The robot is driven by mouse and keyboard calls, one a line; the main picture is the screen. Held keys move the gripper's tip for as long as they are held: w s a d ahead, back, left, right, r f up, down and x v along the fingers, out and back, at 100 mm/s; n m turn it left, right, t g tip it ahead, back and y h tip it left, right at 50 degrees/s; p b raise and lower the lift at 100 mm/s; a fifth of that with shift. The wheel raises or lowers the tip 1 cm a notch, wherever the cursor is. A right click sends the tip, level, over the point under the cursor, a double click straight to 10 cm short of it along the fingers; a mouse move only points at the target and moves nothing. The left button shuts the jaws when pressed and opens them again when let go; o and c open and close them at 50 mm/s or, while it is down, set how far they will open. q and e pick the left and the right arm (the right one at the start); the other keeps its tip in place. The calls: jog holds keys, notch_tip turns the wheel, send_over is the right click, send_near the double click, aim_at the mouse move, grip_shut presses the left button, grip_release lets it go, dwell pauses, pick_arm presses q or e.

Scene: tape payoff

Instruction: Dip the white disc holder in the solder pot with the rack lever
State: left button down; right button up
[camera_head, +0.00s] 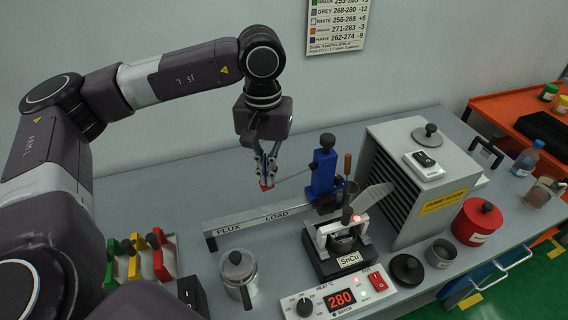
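My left gripper (266,184) points down above the rail, left of the blue rack column (323,170). Its fingers come together on the red end of the thin rack lever (292,177), which runs to the column. The solder pot (343,243), labelled SnCu, stands in a black base below and right of the column. A pale bracket (322,234) spans the pot. A thin whitish plate (373,196) tilts above it; I cannot tell whether it is the white disc holder. My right gripper is out of view.
A rail (240,224) marked FLUX and LOAD crosses the bench. A metal pot (238,272), green, yellow and red holders (133,262), a 280 heater panel (338,300), a fume hood (408,198) and a red canister (476,222) stand around. Bench behind the rail is clear.

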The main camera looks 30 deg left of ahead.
pick_arm(q)
notch_tip(320, 180, up, 9)
jog(key=p, duration=0.5)
dwell(0.8)
jog(key=shift+f, duration=0.15)
dwell(0.4)
